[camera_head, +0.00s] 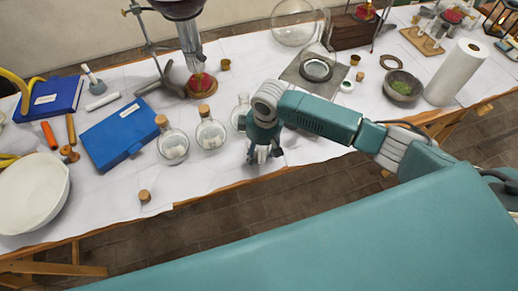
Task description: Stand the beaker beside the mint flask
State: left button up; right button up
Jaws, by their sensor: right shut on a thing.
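Two corked round glass flasks, a left one (173,146) and a middle one (210,133), stand near the table's front edge. A third glass vessel (240,112) stands to their right, partly covered by my right gripper. The labels are too small to read, so I cannot tell which is the mint flask. My right gripper (263,155) points down right of the flasks, above the front of the table. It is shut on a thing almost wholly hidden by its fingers. No separate beaker shows clearly, so this is probably the beaker. My left gripper is out of view.
A blue case (119,133) lies left of the flasks, and a loose cork (145,196) near the front edge. A glass apparatus on a stand (190,45) rises behind. A grey plate (300,76) with glassware is farther right. White cloth (205,175) is clear before the flasks.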

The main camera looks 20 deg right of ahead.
jog(key=o, duration=1.2)
jog(key=shift+f, duration=0.1)
jog(key=r, duration=0.8)
jog(key=s+d+r+b, duration=0.1)
jog(key=r, duration=0.3)
jog(key=shift+r, duration=0.15)
jog(key=shift+a, duration=0.1)
